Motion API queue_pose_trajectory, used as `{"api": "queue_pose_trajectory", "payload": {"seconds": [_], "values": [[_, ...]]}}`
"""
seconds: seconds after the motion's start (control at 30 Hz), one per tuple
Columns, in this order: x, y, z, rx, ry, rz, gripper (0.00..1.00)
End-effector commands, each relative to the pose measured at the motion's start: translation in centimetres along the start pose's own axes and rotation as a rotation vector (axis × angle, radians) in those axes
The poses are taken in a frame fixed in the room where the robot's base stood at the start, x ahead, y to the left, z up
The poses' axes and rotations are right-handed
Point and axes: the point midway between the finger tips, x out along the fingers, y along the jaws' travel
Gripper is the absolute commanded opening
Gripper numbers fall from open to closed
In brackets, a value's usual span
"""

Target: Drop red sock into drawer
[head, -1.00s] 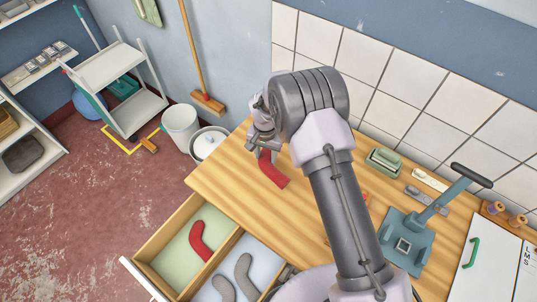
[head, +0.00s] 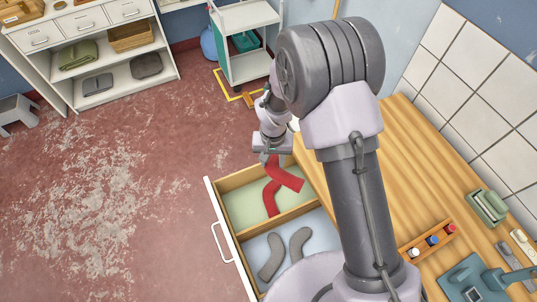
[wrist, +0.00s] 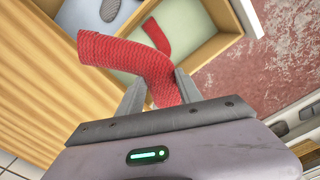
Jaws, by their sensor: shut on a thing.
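My gripper (head: 272,152) is shut on a red sock (head: 288,176), which hangs from the jaws above the open drawer (head: 229,228). In the wrist view the held sock (wrist: 125,55) is pinched between both fingers (wrist: 160,88) and extends to the left. A second red sock (head: 270,199) lies in the drawer's pale green compartment (head: 240,205); part of it also shows in the wrist view (wrist: 156,36), beyond the held one. Two grey socks (head: 271,256) lie in the pale blue compartment beside it. The held sock's height above the drawer is hard to tell.
The wooden table (head: 397,170) is to the right, with a tray of spools (head: 430,240) and a blue-grey tool (head: 475,280) on it. A white trolley (head: 247,40) and shelves (head: 110,60) stand behind. The red floor left of the drawer is clear.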

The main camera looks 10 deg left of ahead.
Motion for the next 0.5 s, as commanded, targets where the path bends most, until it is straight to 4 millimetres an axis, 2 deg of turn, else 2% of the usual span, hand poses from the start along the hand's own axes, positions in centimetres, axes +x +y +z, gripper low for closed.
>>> {"api": "queue_pose_trajectory", "payload": {"seconds": [0.17,0.5], "values": [[0.8,0.1,0.2,-0.006,0.0,0.0,0.05],[5.8,0.1,0.2,-0.006,0.0,0.0,0.05]]}}
